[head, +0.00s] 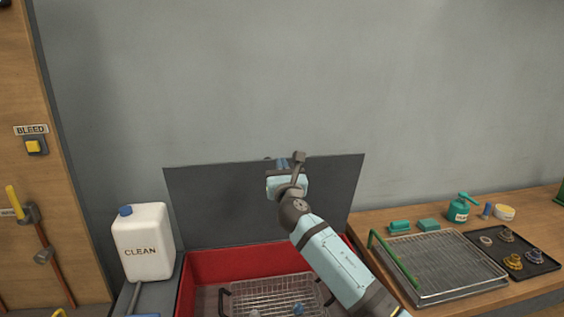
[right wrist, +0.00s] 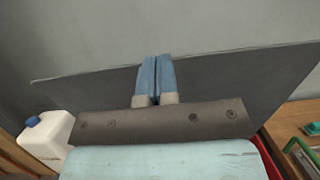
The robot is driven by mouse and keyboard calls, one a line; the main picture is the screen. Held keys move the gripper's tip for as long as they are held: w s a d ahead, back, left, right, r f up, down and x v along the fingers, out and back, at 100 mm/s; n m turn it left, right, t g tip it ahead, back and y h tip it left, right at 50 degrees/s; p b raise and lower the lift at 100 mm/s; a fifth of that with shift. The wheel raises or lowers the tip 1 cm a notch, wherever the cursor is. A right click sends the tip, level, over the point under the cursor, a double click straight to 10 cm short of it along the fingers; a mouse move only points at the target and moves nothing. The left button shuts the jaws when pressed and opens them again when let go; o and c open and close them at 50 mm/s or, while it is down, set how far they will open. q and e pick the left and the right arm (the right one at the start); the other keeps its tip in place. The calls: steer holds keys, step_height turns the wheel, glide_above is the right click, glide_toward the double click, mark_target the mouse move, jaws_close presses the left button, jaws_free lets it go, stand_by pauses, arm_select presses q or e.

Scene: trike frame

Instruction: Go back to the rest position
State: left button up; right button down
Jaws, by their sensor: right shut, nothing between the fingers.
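My right gripper (head: 284,163) is raised in front of the dark upright panel (head: 215,205) behind the red tub, near the panel's top edge. In the right wrist view its two blue fingers (right wrist: 156,75) lie together with nothing between them. The right arm reaches up from the lower right of the head view, passing over the right side of the red tub (head: 205,262). My left gripper is not in view.
A wire basket (head: 262,291) sits in the red tub. A white CLEAN jug (head: 143,243) stands at left. On the wooden bench at right are a wire-mesh tray (head: 440,262), a black parts tray (head: 540,262) and a green can (head: 460,209). The wall area above is clear.

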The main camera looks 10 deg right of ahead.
steer(key=s+d+f+m+g+y, duration=0.1)
steer(key=s+f+m+g, duration=0.1)
steer(key=s+f+m, duration=0.6)
steer(key=s+f+m+g, duration=0.2)
steer(key=s+f, duration=0.4)
steer(key=f, duration=0.6)
steer(key=s+d+f+m+g+y, duration=0.1)
steer(key=s+f+m+g, duration=0.1)
steer(key=s+f+m, duration=0.65)
steer(key=s+d+f+m+g, duration=0.1)
steer(key=s+f+m, duration=0.3)
steer(key=s, duration=0.4)
steer(key=s+d+f+m+g, duration=0.1)
steer(key=s+f+m+g, duration=0.1)
steer(key=s+f+m, duration=0.3)
steer(key=s+d+f+m+g+y, duration=0.1)
steer(key=s+f+m, duration=0.4)
steer(key=s, duration=0.8)
steer(key=shift+s+d+f+g, duration=0.2)
steer(key=shift+d+f+g, duration=0.1)
steer(key=shift+d+f, duration=0.3)
